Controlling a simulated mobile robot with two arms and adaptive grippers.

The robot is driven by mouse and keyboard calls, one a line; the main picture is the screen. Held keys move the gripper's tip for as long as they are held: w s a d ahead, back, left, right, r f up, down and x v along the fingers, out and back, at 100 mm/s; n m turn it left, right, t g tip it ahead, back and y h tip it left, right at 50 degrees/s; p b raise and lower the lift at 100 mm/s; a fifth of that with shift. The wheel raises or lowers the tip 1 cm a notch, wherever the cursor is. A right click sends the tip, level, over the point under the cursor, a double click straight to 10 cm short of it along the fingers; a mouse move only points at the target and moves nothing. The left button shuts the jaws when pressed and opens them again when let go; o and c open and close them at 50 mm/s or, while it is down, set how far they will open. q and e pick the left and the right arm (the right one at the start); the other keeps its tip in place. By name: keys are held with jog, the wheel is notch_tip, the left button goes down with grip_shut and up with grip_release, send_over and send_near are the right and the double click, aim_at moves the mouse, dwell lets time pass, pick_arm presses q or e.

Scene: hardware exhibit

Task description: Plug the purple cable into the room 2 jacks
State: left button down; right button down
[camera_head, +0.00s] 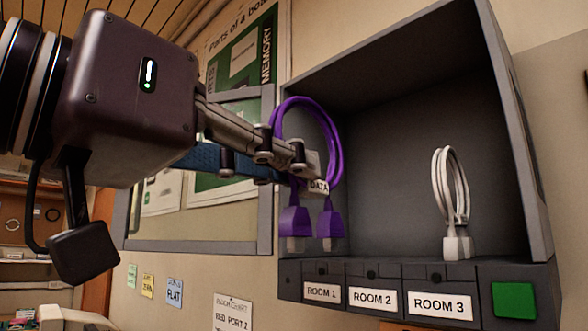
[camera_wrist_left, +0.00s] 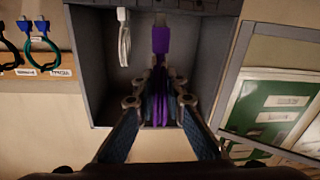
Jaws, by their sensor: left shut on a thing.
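My left gripper (camera_head: 308,165) is shut on the purple cable (camera_head: 337,150), near its tag reading DATA (camera_head: 318,187). The cable loops above the fingers, and its two purple plugs (camera_head: 313,222) hang tips down. In the head view the plugs appear above the ROOM 1 label (camera_head: 322,292), left of the ROOM 2 label (camera_head: 372,299). Both plug tips look clear of the jack ledge. The room 2 jack openings are not visible from this angle. The left wrist view also shows the purple cable (camera_wrist_left: 162,42) between the fingers (camera_wrist_left: 158,95). My right gripper is not in view.
The grey open-front box (camera_head: 385,110) has tall side walls and a top. A white cable (camera_head: 452,205) stands upright above the ROOM 3 label (camera_head: 440,306). A green square (camera_head: 513,300) is at the right. A framed board (camera_head: 200,215) stands left of the box.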

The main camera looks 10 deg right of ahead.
pick_arm(q)
jog(key=shift+w+d+r, duration=0.1)
jog(key=shift+w, duration=0.1)
jog(key=shift+w+d, duration=0.25)
jog(key=shift+d, duration=0.05)
jog(key=p+x, duration=0.1)
jog(key=x, duration=0.2)
jog(key=shift+s+d, duration=0.1)
jog(key=shift+d, duration=0.05)
jog(key=s+d+p+x, duration=0.1)
jog(key=p+x, duration=0.3)
jog(key=x, duration=1.1)
jog(key=shift+f, duration=0.25)
jog(key=shift+a+r+m+h+p, duration=0.1)
jog(key=shift+m+h+p, duration=0.2)
jog(key=shift+m+p, duration=0.3)
jog(key=shift+a+g, duration=0.1)
jog(key=shift+g, duration=0.2)
dwell(0.6)
jog(key=shift+f+b, duration=0.85)
jog(key=shift+f, duration=0.25)
dwell(2.2)
